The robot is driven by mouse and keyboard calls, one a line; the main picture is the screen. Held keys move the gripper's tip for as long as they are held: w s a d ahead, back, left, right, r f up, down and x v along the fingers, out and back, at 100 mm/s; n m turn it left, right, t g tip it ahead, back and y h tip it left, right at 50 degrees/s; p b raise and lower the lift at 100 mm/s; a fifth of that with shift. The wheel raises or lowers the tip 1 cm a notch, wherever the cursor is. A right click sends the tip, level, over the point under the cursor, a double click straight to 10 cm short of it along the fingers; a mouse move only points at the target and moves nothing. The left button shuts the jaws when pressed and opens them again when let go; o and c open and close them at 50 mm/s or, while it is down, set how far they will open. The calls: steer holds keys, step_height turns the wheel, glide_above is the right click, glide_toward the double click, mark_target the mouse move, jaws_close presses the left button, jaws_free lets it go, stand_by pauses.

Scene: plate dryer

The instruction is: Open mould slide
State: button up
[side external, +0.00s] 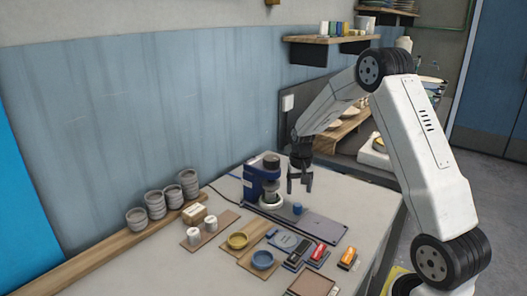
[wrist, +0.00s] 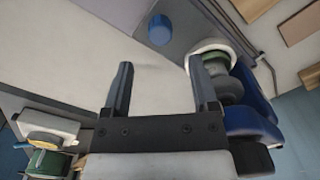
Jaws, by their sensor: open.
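A blue bench machine (side external: 252,184) stands on a grey base plate (side external: 318,226) on the table. A white, rounded part (wrist: 212,46) with green-grey pieces sits at its front. A small blue cylinder (side external: 298,209) stands on the plate; it also shows in the wrist view (wrist: 158,30). Which part is the mould slide I cannot tell. My gripper (side external: 300,187) points down above the table, just right of the machine. In the wrist view my gripper (wrist: 161,72) is open, with nothing between its fingers; the right finger appears close to the white part.
Yellow (side external: 238,241) and blue (side external: 262,259) dishes, white cups (side external: 210,223) and coloured blocks (side external: 318,253) lie in front of the machine. Grey bowl stacks (side external: 155,204) stand along the wall. The tabletop between my fingers is clear in the wrist view.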

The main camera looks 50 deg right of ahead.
mark_target(297, 205)
steer(key=shift+f, duration=3.85)
jaws_close()
steer(key=shift+a+r, duration=0.1)
